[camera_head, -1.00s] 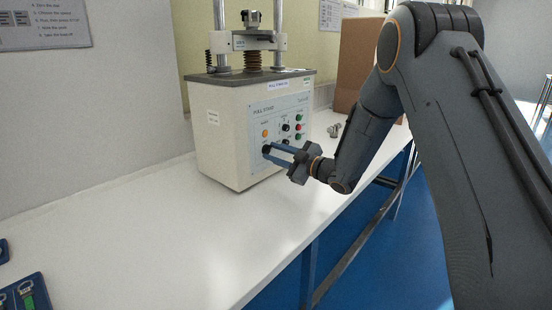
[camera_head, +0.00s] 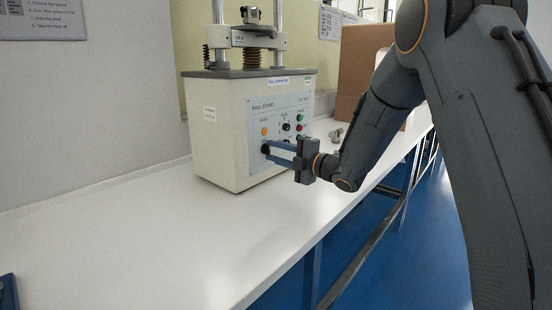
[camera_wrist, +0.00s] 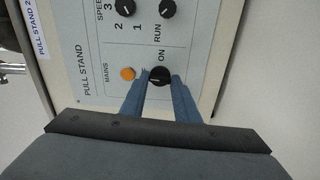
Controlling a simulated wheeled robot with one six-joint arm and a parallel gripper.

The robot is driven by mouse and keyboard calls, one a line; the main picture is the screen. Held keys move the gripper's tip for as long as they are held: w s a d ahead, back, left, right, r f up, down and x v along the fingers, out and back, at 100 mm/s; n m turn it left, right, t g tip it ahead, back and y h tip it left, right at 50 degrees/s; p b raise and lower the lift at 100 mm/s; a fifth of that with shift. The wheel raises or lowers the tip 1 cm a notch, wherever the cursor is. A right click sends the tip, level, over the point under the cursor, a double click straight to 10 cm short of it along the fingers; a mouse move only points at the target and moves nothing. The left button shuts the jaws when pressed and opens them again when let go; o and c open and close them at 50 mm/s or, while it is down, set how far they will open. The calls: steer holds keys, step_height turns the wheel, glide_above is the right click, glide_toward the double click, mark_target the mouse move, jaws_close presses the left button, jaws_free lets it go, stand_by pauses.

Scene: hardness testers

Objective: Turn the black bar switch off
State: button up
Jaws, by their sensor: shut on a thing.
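The black bar switch (camera_wrist: 159,76) sits on the pull stand's light grey panel (camera_wrist: 185,50), beside the word ON and the orange mains lamp (camera_wrist: 128,73). My gripper (camera_wrist: 158,80) has its two blue fingers on either side of the switch, shut on it. A small white mark shows on the switch. In the head view my gripper (camera_head: 268,150) reaches in from the right to the lower left of the panel, and its fingertips mostly hide the switch. The pull stand (camera_head: 222,135) stands on the white bench.
Above the switch in the wrist view are the black speed knob (camera_wrist: 125,7) and the run knob (camera_wrist: 167,9). Red and green buttons (camera_head: 299,123) lie right on the panel. A cardboard box (camera_head: 358,75) and small metal parts (camera_head: 336,135) stand behind. The bench front (camera_head: 150,225) is clear.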

steer(key=shift+s+a+f+n+b, duration=0.1)
steer(key=shift+n+b, duration=0.3)
steer(key=shift+n, duration=0.1)
steer(key=o, duration=1)
steer(key=shift+a, duration=0.1)
steer(key=shift+o, duration=0.2)
steer(key=v, duration=0.8)
